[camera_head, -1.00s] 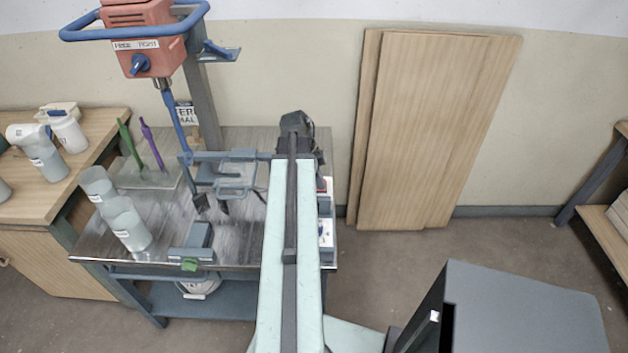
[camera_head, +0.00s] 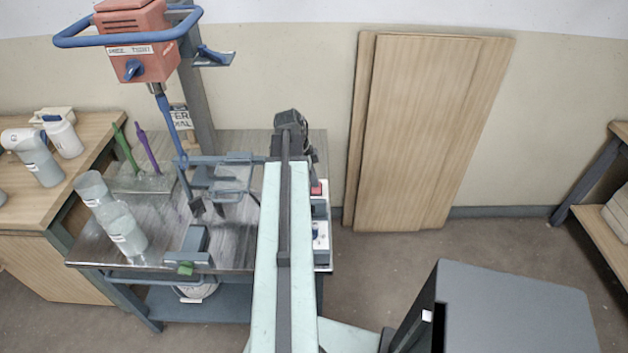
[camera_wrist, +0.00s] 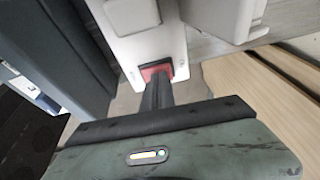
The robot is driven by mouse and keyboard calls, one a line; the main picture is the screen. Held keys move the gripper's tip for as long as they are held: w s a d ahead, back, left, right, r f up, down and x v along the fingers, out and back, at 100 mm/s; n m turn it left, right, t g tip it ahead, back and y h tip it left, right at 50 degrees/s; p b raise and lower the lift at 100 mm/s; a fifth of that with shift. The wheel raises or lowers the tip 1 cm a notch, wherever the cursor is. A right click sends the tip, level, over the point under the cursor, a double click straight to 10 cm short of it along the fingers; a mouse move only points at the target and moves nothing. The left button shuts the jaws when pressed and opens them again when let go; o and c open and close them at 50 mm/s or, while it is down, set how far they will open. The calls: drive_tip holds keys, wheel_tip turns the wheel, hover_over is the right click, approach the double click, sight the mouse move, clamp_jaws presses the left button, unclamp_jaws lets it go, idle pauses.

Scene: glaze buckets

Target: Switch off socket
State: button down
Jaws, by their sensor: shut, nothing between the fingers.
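A white socket panel (camera_wrist: 145,45) with a red switch (camera_wrist: 153,70) fills the top middle of the wrist view. My gripper (camera_wrist: 157,80) is shut and empty. Its dark fingertips overlap the lower part of the red switch; I cannot tell whether they press on it. In the head view, a white panel (camera_head: 321,236) sits at the cart's right edge, partly hidden by my arm, with a small red part (camera_head: 317,188) behind it. My gripper's fingers are mostly hidden there by my arm.
Wooden boards (camera_head: 425,130) lean on the wall. A wooden bench (camera_head: 50,195) stands at left.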

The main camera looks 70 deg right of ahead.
drive_tip(key=s+a+p+v, duration=0.1)
drive_tip(key=a+p+v, duration=0.1)
drive_tip(key=p+v, duration=1)
drive_tip(key=shift+r+p, duration=0.4)
drive_tip(key=shift+r, duration=0.4)
drive_tip(key=shift+s+a, duration=0.1)
drive_tip(key=shift+s, duration=0.05)
